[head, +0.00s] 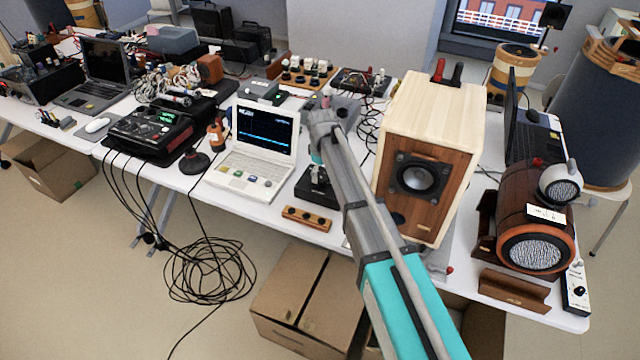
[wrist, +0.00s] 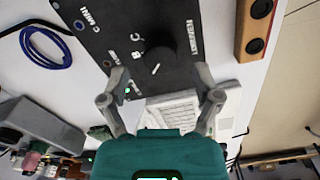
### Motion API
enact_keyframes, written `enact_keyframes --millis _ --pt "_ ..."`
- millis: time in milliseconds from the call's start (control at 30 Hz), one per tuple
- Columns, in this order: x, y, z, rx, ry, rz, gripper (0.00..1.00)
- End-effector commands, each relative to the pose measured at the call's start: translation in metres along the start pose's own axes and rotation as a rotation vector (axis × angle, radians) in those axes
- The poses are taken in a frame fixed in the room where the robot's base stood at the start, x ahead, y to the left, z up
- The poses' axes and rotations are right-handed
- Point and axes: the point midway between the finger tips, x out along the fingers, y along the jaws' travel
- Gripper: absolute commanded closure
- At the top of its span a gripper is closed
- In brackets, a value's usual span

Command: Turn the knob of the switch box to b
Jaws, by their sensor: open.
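The black switch box (head: 316,188) lies on the white table between the small white computer and the wooden speaker. In the wrist view its dark panel (wrist: 105,28) carries white lettering, upside down or turned and partly hard to read. Its round black knob (wrist: 160,57) has a short white mark on the side toward my gripper, pointing slightly left. I cannot tell for sure which letter it points at. My gripper (wrist: 161,75) is open, with one finger on each side of the knob and nothing held. In the head view my gripper (head: 317,158) is above the box, partly hidden by my arm.
The white computer (head: 255,150) stands left of the box, and the tall wooden speaker (head: 425,150) stands close on the right. A wooden block with black knobs (head: 307,218) lies in front at the table edge. Loose black cables (head: 368,115) lie behind. A blue cable coil (wrist: 47,47) shows in the wrist view.

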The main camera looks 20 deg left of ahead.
Motion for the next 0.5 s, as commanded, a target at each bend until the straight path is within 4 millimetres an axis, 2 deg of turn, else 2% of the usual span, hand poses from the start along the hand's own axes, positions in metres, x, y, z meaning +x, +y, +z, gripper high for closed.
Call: enact_keyframes --millis 33,200,500 --pt "0.008 0.000 0.000 0.000 0.000 0.000 0.19" --pt "0.019 0.000 0.000 0.001 0.000 0.000 0.19" --pt "0.027 0.001 0.001 0.001 0.000 0.000 0.19"
